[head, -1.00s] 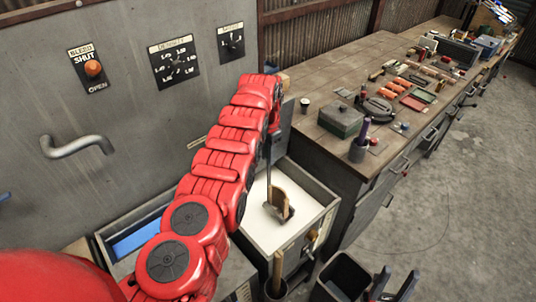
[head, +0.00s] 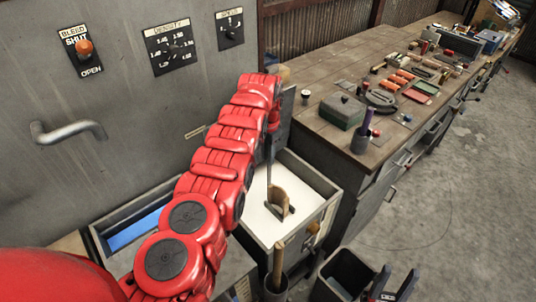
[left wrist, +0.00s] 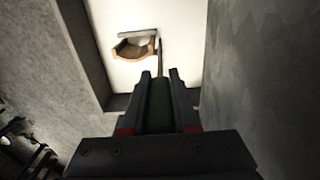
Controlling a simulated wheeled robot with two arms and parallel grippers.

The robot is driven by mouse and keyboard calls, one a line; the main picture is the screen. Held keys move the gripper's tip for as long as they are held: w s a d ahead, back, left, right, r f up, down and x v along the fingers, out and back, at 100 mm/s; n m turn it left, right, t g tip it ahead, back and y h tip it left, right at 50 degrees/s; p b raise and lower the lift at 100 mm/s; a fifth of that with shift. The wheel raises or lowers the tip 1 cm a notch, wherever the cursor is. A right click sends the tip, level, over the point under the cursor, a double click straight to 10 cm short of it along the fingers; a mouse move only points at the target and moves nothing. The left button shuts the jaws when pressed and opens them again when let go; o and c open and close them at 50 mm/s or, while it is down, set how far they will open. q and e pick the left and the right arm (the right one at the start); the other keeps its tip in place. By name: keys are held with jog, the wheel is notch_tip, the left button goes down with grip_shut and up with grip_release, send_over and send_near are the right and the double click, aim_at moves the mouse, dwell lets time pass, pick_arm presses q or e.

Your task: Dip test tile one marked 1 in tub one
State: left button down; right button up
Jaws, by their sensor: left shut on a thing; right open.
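My left gripper (head: 272,128) is above the white-filled tub (head: 325,212), partly hidden behind my red arm. It is shut on a dark green handle (left wrist: 160,108). A thin rod runs down from there to a brown, curved tile (head: 279,197) at the white surface. The tile also shows in the left wrist view (left wrist: 132,50), with a pale strip along one side. I cannot see a number on it, nor tell how deep its lower edge sits. My right gripper (head: 392,288) is open and empty at the bottom edge.
A tub with blue contents (head: 135,232) stands to the left, partly behind my arm. A dark bin (head: 345,280) and a small pot with a wooden handle (head: 278,270) stand in front. A workbench (head: 335,60) with tools lies right; a grey panel (head: 120,110) rises behind.

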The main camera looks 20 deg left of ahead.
pick_arm(q)
jog(key=shift+f+b, duration=6)
jog(key=shift+f, duration=0.45)
jog(key=shift+r, duration=0.1)
notch_tip(320, 180, up, 5)
jog(key=p, duration=0.4)
jog(key=shift+r, duration=0.15)
notch_tip(320, 180, up, 10)
jog(key=p, duration=0.4)
send_over(268, 170)
jog(key=shift+w, duration=0.15)
jog(key=shift+r+p, duration=0.35)
jog(key=shift+p, duration=0.25)
